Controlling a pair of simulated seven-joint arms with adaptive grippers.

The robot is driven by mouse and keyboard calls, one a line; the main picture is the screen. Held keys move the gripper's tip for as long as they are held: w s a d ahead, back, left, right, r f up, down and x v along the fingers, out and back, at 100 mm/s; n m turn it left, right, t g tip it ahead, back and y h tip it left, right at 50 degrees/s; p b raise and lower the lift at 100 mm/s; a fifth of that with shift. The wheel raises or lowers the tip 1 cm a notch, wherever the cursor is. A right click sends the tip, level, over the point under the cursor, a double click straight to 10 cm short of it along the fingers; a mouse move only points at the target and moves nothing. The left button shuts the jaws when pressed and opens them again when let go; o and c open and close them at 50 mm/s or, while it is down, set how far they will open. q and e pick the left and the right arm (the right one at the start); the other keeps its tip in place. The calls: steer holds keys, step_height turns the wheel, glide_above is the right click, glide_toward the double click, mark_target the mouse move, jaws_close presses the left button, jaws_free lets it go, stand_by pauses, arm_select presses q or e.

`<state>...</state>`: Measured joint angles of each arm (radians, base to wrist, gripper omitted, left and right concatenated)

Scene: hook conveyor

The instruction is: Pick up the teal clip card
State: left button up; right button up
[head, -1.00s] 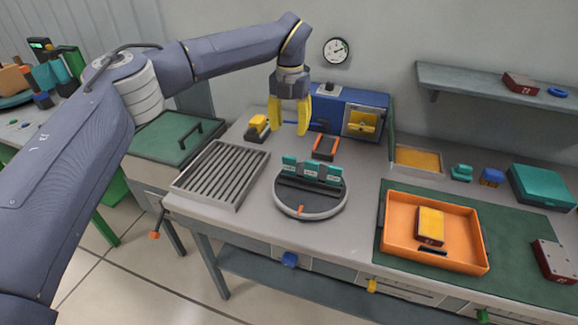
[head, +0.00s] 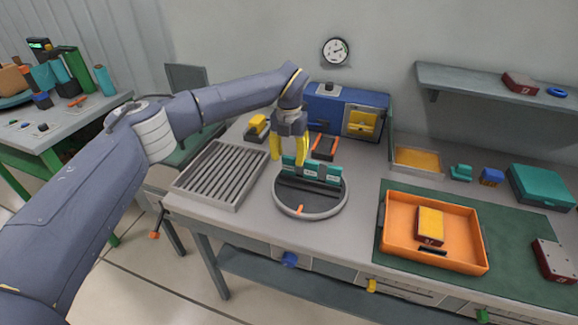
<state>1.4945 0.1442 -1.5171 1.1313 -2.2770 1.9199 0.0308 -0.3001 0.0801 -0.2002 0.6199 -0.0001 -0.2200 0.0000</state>
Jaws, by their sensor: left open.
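Teal clip cards (head: 312,171) stand upright in a row in a dark holder on a round grey stand (head: 310,213) in the head view. The leftmost card is partly hidden by my left gripper. My left gripper (head: 290,160) points down with its yellow fingers apart, one on each side of the leftmost card's upper part. It is open, and I cannot tell whether the fingers touch the card. My right gripper is not in view.
A grey slotted rack (head: 222,175) lies left of the stand. An orange tray (head: 465,258) with a yellow-topped block (head: 430,224) is to the right. A blue machine (head: 345,103) and a small orange-handled frame (head: 325,147) are behind.

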arm_select(q)
steer(key=shift+f, duration=0.5)
steer(key=shift+o, duration=0.3)
jaws_close()
